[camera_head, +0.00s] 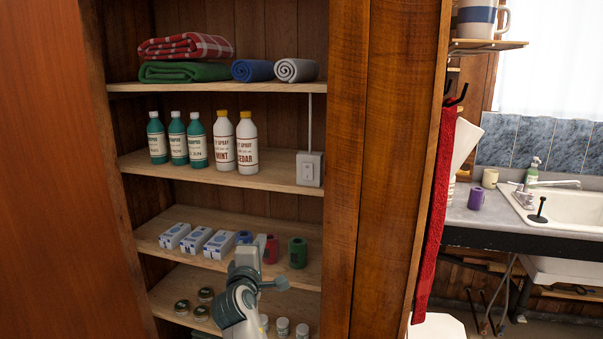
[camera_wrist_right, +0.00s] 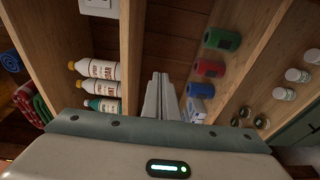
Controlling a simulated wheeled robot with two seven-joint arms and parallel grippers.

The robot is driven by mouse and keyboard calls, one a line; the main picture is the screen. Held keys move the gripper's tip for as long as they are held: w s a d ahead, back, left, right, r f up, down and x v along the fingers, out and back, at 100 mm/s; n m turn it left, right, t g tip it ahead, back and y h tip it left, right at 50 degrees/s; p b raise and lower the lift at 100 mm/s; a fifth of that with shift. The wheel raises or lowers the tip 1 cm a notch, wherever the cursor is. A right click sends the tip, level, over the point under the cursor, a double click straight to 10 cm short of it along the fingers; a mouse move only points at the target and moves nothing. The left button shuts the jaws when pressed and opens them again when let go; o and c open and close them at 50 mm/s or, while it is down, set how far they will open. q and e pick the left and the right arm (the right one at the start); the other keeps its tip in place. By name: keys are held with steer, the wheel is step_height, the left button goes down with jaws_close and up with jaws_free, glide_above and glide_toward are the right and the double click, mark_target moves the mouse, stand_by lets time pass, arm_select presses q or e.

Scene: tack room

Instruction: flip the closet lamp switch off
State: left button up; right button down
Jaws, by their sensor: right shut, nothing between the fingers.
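The lamp switch (camera_head: 310,168) is a white box with a small plate on its front. It sits at the right end of the shelf with the bottles, and a thin conduit rises from it. Part of it shows at the top left edge of the right wrist view (camera_wrist_right: 98,5). I cannot tell the rocker's position. My right gripper (camera_head: 261,243) is shut and empty, in front of the lower shelf of small boxes, below and left of the switch and apart from it. Its closed fingers also show in the right wrist view (camera_wrist_right: 161,92). My left gripper is out of view.
Green bottles (camera_head: 178,140) and white spray bottles (camera_head: 246,145) stand left of the switch. The closet's wooden side (camera_head: 345,170) borders the switch on the right.

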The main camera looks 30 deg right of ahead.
steer(key=s+d+r+m+h, duration=0.1)
steer(key=s+d+r+h, duration=0.1)
steer(key=r, duration=0.5)
steer(key=s+d+r+m+g+h, duration=0.1)
steer(key=s+d+r+h, duration=0.1)
steer(key=s+r, duration=0.2)
step_height(320, 180, up, 3)
steer(key=shift+m, duration=0.3)
steer(key=shift+d+r, duration=0.1)
steer(key=shift+d, duration=0.1)
steer(key=p, duration=0.6)
glide_toward(305, 167)
steer(key=x, duration=0.4)
steer(key=shift+w+d+r, duration=0.2)
steer(key=shift+d, duration=0.1)
steer(key=shift+p+x, duration=0.3)
steer(key=shift+x, duration=0.55)
steer(key=shift+f, duration=0.15)
steer(key=shift+w+d, duration=0.15)
